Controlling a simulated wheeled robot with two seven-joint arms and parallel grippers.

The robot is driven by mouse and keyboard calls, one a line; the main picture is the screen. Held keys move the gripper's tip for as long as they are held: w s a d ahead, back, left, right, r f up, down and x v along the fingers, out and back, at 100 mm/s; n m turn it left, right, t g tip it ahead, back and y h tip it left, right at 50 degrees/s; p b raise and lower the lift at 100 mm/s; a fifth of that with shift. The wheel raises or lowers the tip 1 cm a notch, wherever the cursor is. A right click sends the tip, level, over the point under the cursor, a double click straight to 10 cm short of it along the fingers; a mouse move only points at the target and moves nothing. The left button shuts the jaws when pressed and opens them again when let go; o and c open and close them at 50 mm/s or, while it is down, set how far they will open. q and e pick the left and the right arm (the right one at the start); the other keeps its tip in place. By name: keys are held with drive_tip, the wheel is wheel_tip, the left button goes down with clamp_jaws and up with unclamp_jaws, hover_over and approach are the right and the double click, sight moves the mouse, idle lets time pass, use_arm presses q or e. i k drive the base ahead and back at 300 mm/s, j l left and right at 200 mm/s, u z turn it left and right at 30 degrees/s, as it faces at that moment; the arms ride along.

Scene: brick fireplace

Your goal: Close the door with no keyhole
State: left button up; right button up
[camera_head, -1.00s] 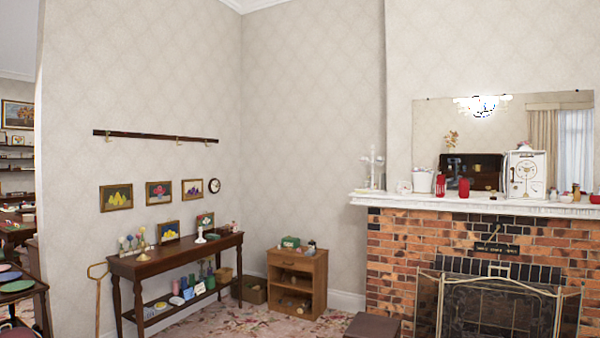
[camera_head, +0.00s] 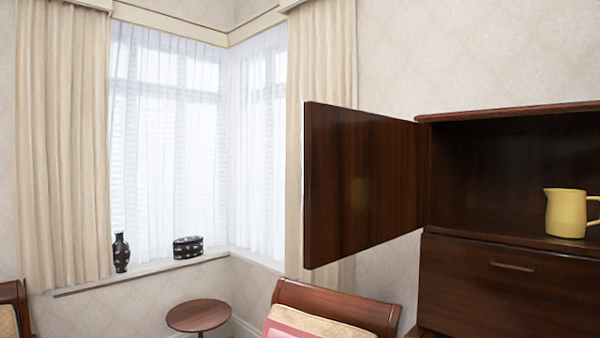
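A dark brown wooden cabinet (camera_head: 520,284) stands at the right. Its upper door (camera_head: 365,185) is swung wide open to the left, hinged at the left side of the upper compartment. No keyhole shows on the face of this door that I see. The compartment (camera_head: 480,180) is open, and a yellow jug (camera_head: 567,213) stands inside it at the right. The cabinet's right part is cut off by the picture edge, so any other door there is hidden. Neither of my grippers is in view.
A chair (camera_head: 340,306) with a cushion stands below the open door. A small round table (camera_head: 198,315) is left of it. A dark vase (camera_head: 121,252) and a dark oval box (camera_head: 188,247) stand on the window sill. Another chair (camera_head: 14,300) shows at the left edge.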

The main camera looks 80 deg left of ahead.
sight(366, 174)
drive_tip(key=k+j+u, duration=0.2)
drive_tip(key=j, duration=0.5)
drive_tip(key=j+u, duration=0.15)
drive_tip(key=j, duration=0.55)
drive_tip(key=k+j+u, duration=0.2)
drive_tip(key=j, duration=0.55)
drive_tip(key=i, duration=0.05)
